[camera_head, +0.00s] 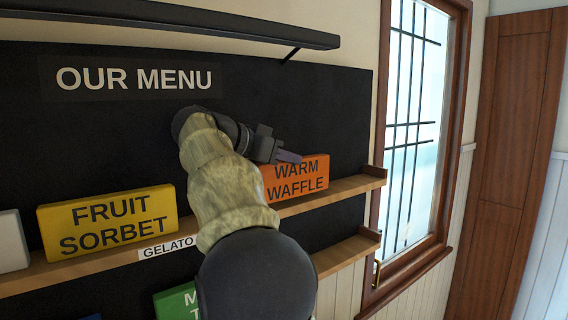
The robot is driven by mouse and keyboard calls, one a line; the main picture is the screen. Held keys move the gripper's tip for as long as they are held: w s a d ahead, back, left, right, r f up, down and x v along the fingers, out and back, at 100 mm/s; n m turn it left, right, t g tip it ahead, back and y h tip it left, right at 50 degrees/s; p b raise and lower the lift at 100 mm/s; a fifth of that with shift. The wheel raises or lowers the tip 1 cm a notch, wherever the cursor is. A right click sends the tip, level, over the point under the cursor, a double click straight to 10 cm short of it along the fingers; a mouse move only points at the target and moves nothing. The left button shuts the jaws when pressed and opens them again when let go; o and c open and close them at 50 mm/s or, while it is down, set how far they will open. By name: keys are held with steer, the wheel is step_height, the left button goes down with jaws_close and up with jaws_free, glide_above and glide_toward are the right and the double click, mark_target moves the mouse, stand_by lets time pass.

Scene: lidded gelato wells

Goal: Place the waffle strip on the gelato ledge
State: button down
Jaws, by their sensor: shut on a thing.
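The waffle strip (297,181) is an orange block reading "WARM WAFFLE". My gripper (291,157) is shut on its top edge. The strip is upright and close to level, its lower edge at the height of the upper wooden ledge (350,187). I cannot tell whether it touches the ledge or hovers just above it. The upper ledge carries a white label (168,247) reading "GELATO", partly covered by my arm. My arm also hides the stretch of ledge left of the strip.
A yellow "FRUIT SORBET" strip (108,222) stands on the upper ledge to the left. A white block (12,242) is at the left edge. A green strip (177,303) shows lower down. A shelf (170,22) juts out above; a window (410,130) is at right.

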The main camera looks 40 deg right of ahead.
mark_target(258, 163)
steer(key=shift+f, duration=0.5)
steer(key=shift+p, duration=0.6)
steer(key=shift+w+f, duration=0.15)
steer(key=shift+f, duration=0.2)
steer(key=c, duration=1.2)
jaws_free()
steer(key=shift+a, duration=0.1)
steer(key=b+v, duration=0.2)
steer(key=v, duration=0.4)
steer(key=shift+w+a+r+b, duration=0.15)
steer(key=shift+a+b, duration=0.1)
steer(key=shift+b, duration=0.15)
steer(key=shift+a+r, duration=0.15)
steer(key=shift+a, duration=0.25)
